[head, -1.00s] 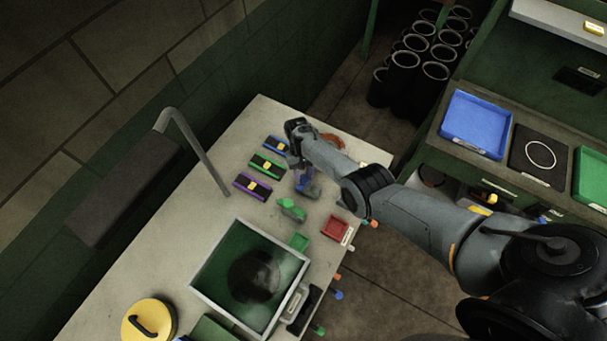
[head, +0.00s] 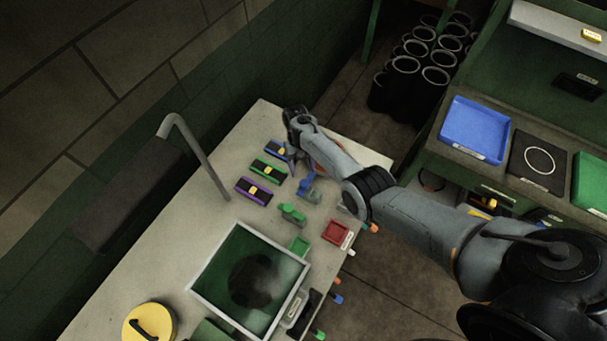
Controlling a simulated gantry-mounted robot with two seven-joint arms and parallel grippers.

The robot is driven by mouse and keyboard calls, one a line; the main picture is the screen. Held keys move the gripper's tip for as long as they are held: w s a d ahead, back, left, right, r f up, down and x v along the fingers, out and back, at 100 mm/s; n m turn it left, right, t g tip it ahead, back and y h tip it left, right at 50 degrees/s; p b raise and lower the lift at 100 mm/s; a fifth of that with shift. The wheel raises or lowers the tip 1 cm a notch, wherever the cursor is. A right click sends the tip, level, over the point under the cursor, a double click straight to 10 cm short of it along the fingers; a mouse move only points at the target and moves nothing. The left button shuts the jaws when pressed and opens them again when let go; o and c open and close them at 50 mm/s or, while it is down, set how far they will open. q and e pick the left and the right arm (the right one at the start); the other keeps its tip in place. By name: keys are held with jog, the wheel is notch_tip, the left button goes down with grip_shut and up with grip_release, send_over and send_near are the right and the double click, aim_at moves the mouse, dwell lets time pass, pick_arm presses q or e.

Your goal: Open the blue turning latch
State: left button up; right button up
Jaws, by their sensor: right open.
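A blue-and-black latch block with a yellow piece (head: 278,149) lies at the far end of the pale bench, heading a row with a green one and a purple one. A separate blue fitting with a grey base (head: 308,187) stands to its right, nearer me. I cannot tell for sure which of the two blue pieces is the turning latch. My right gripper (head: 294,158) points down between them, close to the right end of the blue block. It is open; contact cannot be made out. My left gripper is not in view.
A green latch block (head: 268,171), a purple latch block (head: 253,191) and a green fitting (head: 292,214) are close by. A grey bent pipe (head: 203,160) rises along the bench's left side.

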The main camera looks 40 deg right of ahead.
jog(key=shift+v, duration=2.35)
jog(key=shift+d, duration=0.1)
